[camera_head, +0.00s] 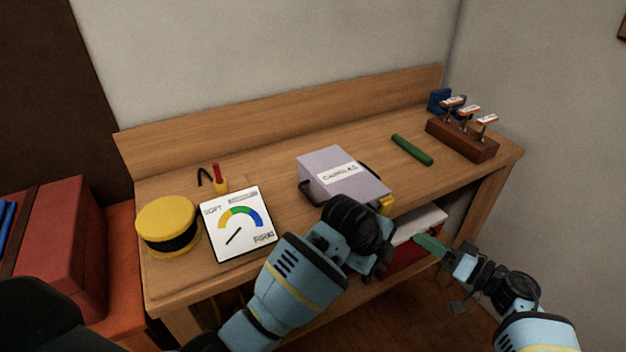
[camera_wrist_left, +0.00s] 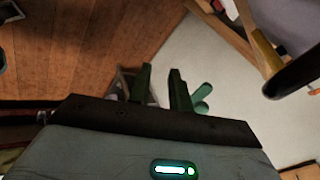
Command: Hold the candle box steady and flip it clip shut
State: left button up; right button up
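The candle box (camera_head: 345,186), lavender with a white label, sits upright on the workbench. A yellow clip (camera_head: 387,204) shows at its front right corner, and dark straps or handles are at its sides. In the left wrist view, part of the box (camera_wrist_left: 290,22), the yellowish clip (camera_wrist_left: 266,52) and a dark bar show at upper right. My left gripper (camera_wrist_left: 160,88) is open with nothing between its fingers, in front of and below the box; its wrist hides the box's lower front in the head view. My right gripper (camera_head: 440,252) is low at right, apart from the box; a green piece shows at its tip.
A green stick (camera_head: 411,149) and a wooden stamp rack (camera_head: 462,139) are right. A red container with white top (camera_head: 424,222) sits below the bench edge.

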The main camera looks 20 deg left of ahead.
pick_arm(q)
jog(key=w+a+r+m+y, duration=0.1)
jog(key=w+r+m, duration=0.35)
jog(key=r, duration=0.55)
jog(key=y, duration=0.6)
send_near(307, 194)
jog(key=w+d, duration=0.2)
jog(key=w, duration=0.1)
jog(key=shift+s+a+f+n+g+y, duration=0.15)
jog(key=shift+s+a+f+g+y, duration=0.1)
jog(key=shift+a+f+g, duration=0.2)
jog(key=shift+s+a+f+n+g+y, duration=0.1)
jog(key=shift+s+a+f+g+y, duration=0.05)
jog(key=shift+s+a+f+g, duration=0.25)
jog(key=shift+w+a+f, duration=0.1)
jog(key=shift+a+f, duration=0.15)
jog(key=shift+f, duration=0.3)
jog(key=shift+x, duration=3.6)
jog(key=shift+w, duration=0.1)
grip_shut()
